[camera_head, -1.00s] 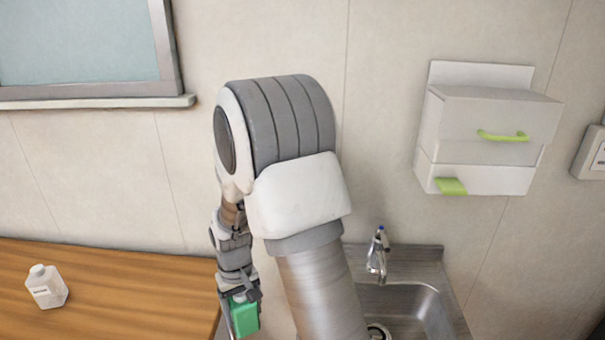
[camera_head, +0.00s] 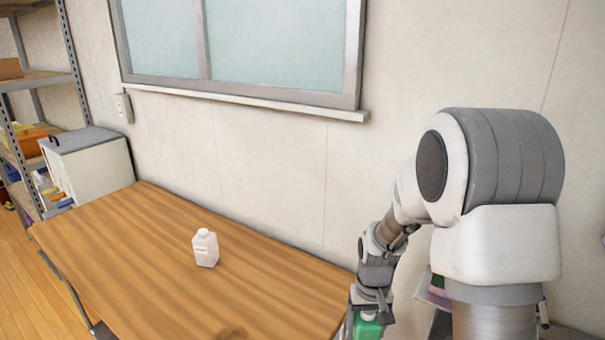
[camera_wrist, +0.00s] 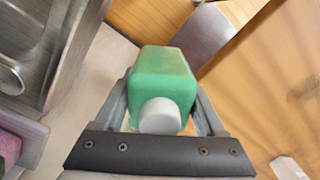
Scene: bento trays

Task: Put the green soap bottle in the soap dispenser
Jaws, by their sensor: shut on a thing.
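My gripper (camera_head: 367,312) is at the bottom of the head view, beside the right end of the wooden table. It is shut on the green soap bottle (camera_head: 368,328). In the wrist view the green bottle (camera_wrist: 165,72) sits between the two fingers, with its pale cap (camera_wrist: 160,115) towards the camera. The bottle is held over the gap between the sink and the table. The soap dispenser is in neither current view.
A white bottle (camera_head: 205,248) stands on the wooden table (camera_head: 130,240). A white cabinet (camera_head: 95,170) and shelves are at the far left. The metal sink (camera_wrist: 35,50) is at the left of the wrist view, with a pink and green thing (camera_wrist: 22,140) nearby.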

